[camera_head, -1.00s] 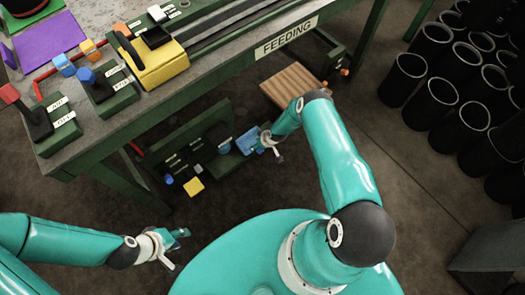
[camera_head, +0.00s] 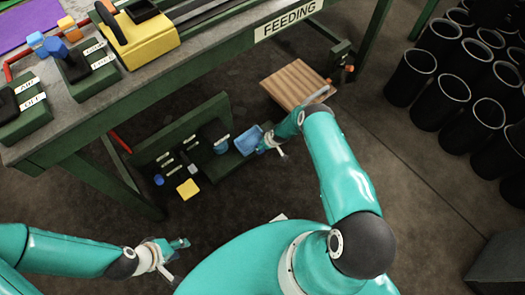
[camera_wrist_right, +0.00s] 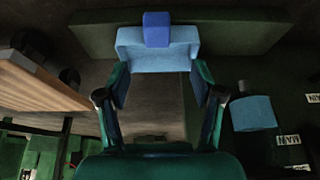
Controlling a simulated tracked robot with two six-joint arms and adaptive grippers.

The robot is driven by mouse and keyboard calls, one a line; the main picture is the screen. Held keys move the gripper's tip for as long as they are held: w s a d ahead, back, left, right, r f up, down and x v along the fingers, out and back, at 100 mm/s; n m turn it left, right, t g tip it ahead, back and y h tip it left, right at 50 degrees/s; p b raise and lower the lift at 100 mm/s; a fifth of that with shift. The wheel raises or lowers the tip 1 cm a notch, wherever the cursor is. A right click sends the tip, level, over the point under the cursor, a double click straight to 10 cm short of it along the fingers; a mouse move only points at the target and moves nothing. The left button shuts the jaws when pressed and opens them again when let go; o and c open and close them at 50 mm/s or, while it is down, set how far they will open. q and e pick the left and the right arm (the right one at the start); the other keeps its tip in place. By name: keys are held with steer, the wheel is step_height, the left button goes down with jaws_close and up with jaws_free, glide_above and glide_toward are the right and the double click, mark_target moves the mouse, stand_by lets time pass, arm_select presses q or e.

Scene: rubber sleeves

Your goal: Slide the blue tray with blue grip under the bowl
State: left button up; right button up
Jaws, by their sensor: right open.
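The blue tray (camera_head: 246,144) is on a low green structure under the bench. In the right wrist view the light blue tray (camera_wrist_right: 153,58) has a darker blue grip (camera_wrist_right: 156,29) on its far side. My right gripper (camera_head: 275,148) is beside the tray; in the right wrist view its open fingers (camera_wrist_right: 160,76) point at the tray's near edge, contact unclear. A light blue rounded thing (camera_wrist_right: 253,113) stands to the right in that view; I cannot tell if it is the bowl. My left gripper (camera_head: 183,243) is low at the left, away from the tray, its jaws too small to read.
The bench with the FEEDING sign (camera_head: 290,17) overhangs the low structure. A slatted wooden board (camera_head: 294,84) lies to the right of the tray. A yellow block (camera_head: 188,189) is at the lower left. Several black sleeves (camera_head: 440,97) stand at the far right.

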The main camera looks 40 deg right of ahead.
steer(key=b, duration=1.1)
glide_toward(253, 143)
steer(key=s+f, duration=0.1)
steer(key=s+a+f, duration=0.1)
steer(key=shift+s+f+t, duration=0.15)
steer(key=shift+f+t, duration=0.15)
steer(key=shift+w+d+f+b, duration=0.1)
steer(key=shift+w+f+b, duration=0.4)
steer(key=shift+b, duration=0.25)
steer(key=shift+c, duration=0.4)
